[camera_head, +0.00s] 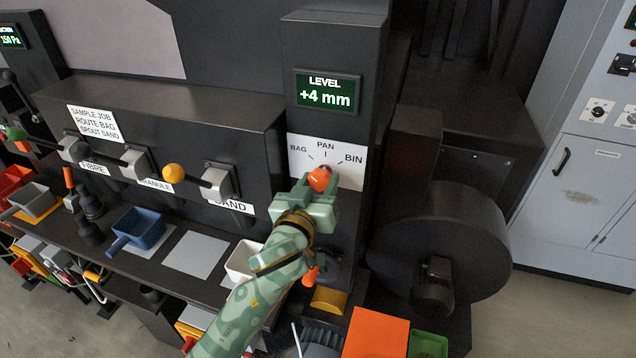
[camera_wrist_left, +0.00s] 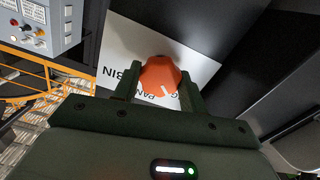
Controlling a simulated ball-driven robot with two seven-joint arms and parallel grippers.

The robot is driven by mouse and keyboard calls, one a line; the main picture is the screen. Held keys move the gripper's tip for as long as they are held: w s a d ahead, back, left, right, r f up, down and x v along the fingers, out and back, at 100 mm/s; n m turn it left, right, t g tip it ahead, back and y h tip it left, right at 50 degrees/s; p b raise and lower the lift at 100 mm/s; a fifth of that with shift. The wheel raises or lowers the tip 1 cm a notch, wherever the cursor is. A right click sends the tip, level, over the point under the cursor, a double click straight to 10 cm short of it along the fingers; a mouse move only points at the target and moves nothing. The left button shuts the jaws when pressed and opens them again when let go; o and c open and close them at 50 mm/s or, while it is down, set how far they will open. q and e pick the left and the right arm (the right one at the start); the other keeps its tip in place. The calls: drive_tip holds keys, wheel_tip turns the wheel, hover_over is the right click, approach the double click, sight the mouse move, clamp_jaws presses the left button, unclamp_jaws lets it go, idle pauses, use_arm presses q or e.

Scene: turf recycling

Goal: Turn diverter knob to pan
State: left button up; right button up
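The diverter knob (camera_head: 319,178) is orange and sits on a white plate (camera_head: 348,174) marked BAG, PAN and BIN, left to right. My left gripper (camera_head: 318,186) is at the knob, with a finger on each side. In the left wrist view the knob (camera_wrist_left: 158,76) fills the space between the fingers (camera_wrist_left: 160,82), which appear closed on its sides. The plate looks upside down there. A white pointer line shows on the knob, toward the PAN and BAG side; its exact setting is hard to tell. My right gripper is not in view.
A LEVEL display (camera_head: 327,92) reading +4 mm is above the plate. Lever handles, one with a yellow ball (camera_head: 173,173), are to the left. A blue scoop (camera_head: 138,228) stands on the ledge below. A large dark drum (camera_head: 455,240) is to the right.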

use_arm(q)
drive_tip(key=shift+m+p, duration=0.3)
drive_tip(key=m+p, duration=0.2)
drive_tip(key=m, duration=0.1)
drive_tip(key=shift+r+m, duration=0.1)
drive_tip(key=shift+m, duration=0.3)
drive_tip(key=m+p, duration=0.1)
drive_tip(key=m, duration=0.4)
drive_tip(key=shift+p, duration=0.3)
drive_tip(key=shift+m, duration=0.3)
drive_tip(key=o, duration=1)
drive_tip(key=b+v, duration=0.1)
drive_tip(key=v, duration=1.5)
drive_tip(key=shift+s+b, duration=0.15)
drive_tip(key=shift+b, duration=0.25)
